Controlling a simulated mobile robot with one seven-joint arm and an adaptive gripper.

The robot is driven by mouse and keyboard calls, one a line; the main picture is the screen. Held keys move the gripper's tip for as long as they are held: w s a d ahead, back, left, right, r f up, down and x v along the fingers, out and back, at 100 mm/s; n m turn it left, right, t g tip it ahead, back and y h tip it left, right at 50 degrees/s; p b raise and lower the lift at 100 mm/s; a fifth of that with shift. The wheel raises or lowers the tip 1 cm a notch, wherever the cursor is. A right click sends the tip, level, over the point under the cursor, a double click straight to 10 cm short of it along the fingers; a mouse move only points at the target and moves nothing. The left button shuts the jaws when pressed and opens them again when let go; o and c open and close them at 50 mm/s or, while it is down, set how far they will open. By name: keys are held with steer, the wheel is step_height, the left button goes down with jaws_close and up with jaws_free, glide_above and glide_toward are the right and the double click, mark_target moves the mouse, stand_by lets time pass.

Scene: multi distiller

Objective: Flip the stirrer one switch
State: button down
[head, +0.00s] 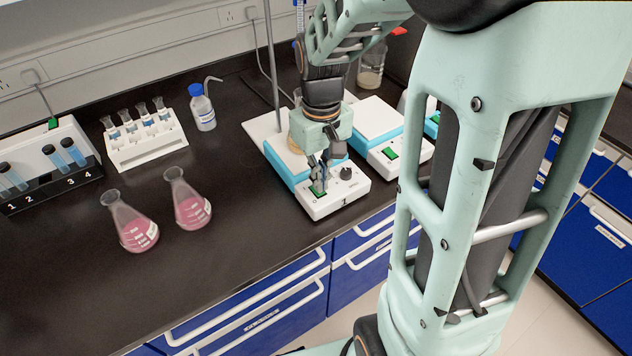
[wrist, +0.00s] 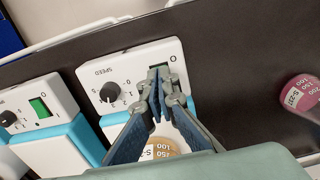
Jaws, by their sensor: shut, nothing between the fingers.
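Stirrer one (head: 337,203) is a white unit with blue sides, marked "1", near the bench's front edge. Its green switch (head: 318,190) is on the left of the front panel, and a black speed knob (head: 346,173) is on the right. My gripper (head: 321,180) points down with its fingertips right at the switch; I cannot tell whether they touch it. In the wrist view my gripper (wrist: 159,84) is shut with nothing between the fingers. Its tips cover most of the switch there, beside the speed knob (wrist: 109,92) and the "O" mark.
A second stirrer (head: 405,152) with a green switch (head: 390,153) stands close to the right. Two flasks of pink liquid (head: 138,233) (head: 191,208) stand to the left. A flask of orange liquid (wrist: 160,150) is on stirrer one. The bench front left of the stirrer is clear.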

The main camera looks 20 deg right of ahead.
steer(key=shift+f+b, duration=0.5)
steer(key=shift+f, duration=0.2)
steer(key=shift+s, duration=0.1)
step_height(320, 180, up, 7)
steer(key=p, duration=0.6)
steer(key=shift+r, duration=0.1)
steer(key=shift+a, duration=0.1)
stand_by(0.6)
